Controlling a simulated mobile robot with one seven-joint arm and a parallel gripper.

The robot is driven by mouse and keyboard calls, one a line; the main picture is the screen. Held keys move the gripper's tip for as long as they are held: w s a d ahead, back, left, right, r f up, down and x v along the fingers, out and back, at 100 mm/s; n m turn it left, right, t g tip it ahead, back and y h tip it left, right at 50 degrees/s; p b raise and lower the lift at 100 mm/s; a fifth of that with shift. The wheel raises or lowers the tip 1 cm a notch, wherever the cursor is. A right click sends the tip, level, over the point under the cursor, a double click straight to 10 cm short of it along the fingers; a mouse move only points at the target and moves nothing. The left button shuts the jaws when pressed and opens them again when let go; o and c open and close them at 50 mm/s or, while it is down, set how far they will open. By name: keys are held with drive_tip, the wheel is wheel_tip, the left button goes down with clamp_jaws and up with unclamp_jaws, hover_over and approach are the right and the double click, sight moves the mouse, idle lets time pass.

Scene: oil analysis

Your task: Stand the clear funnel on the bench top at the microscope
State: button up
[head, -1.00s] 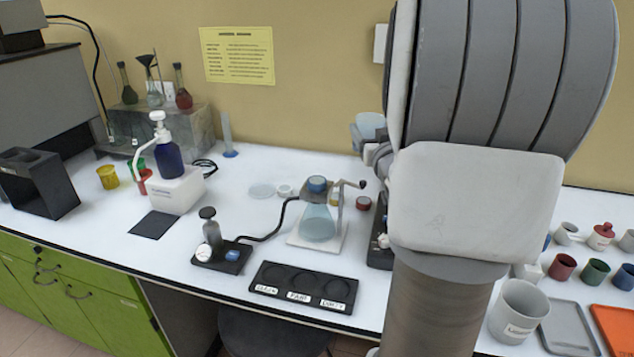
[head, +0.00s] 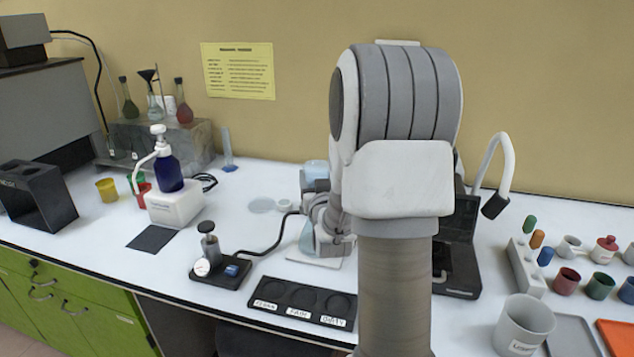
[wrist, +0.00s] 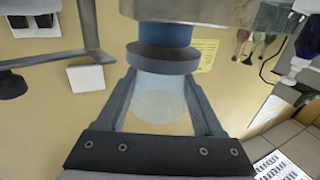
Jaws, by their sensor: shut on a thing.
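In the head view my gripper (head: 325,205) is left of my arm, above the middle of the bench. In the wrist view its two fingers (wrist: 160,100) are shut around the clear, pale, see-through funnel (wrist: 160,105). Its pale top (head: 316,171) shows above the gripper in the head view. A blue cylinder with a dark collar (wrist: 162,55) lies just past the fingertips; I cannot tell whether it touches the funnel. A black instrument (head: 458,240), perhaps the microscope, stands right of my arm, which hides part of it. The white bench top (head: 75,240) is below.
A clear flask (head: 307,240) on a white base is partly hidden by my gripper. A black three-place tray (head: 300,299) lies in front. A white gooseneck lamp (head: 495,165), a grey cup (head: 523,322) and several small pots are at the right. Bare bench shows at the left.

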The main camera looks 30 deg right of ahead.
drive_tip(key=shift+f, duration=0.5)
drive_tip(key=shift+f+b, duration=0.25)
drive_tip(key=shift+b, duration=0.1)
drive_tip(key=o, duration=1.4)
drive_tip(key=shift+c, duration=0.2)
drive_tip(key=shift+r+p, duration=0.2)
drive_tip(key=shift+p, duration=0.6)
